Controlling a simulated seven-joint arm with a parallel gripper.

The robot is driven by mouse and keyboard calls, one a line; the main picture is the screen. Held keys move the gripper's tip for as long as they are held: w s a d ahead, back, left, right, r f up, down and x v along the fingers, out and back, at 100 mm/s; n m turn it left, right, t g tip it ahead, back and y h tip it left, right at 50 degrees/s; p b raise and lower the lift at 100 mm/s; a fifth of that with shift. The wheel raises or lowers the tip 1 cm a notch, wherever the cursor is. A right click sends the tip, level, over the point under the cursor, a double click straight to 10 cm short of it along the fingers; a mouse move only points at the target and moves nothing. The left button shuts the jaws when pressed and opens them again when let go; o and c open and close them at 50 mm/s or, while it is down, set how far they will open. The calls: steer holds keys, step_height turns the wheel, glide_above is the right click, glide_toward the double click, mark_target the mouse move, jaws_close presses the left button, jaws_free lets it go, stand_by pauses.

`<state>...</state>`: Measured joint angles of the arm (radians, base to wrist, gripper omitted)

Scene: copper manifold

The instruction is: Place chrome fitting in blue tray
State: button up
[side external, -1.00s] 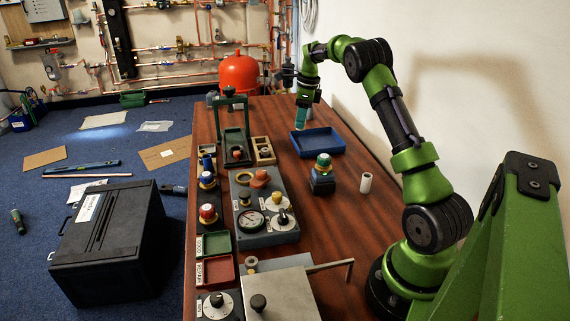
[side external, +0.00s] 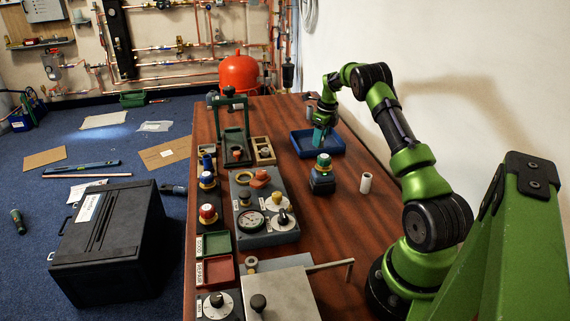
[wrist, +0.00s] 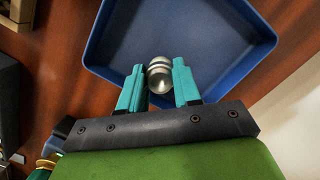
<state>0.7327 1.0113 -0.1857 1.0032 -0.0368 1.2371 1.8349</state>
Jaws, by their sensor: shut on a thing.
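The chrome fitting (wrist: 159,76) is a shiny, rounded metal piece in the wrist view, held between the two teal fingertips of my gripper (wrist: 159,88). My gripper is shut on it. The blue tray (wrist: 105,42) lies directly beneath the fitting in that view. In the side view the blue tray (side external: 305,149) is on the far right part of the wooden table, and my gripper (side external: 319,138) points down over its inside. The fitting cannot be made out in the side view. I cannot tell whether it touches the tray floor.
A green press frame (side external: 233,130) and a wooden box (side external: 264,151) are left of the tray. The wall runs close on the right.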

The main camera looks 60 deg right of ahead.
steer(key=shift+f, duration=0.3)
steer(key=shift+f, duration=0.15)
steer(key=o, duration=1.1)
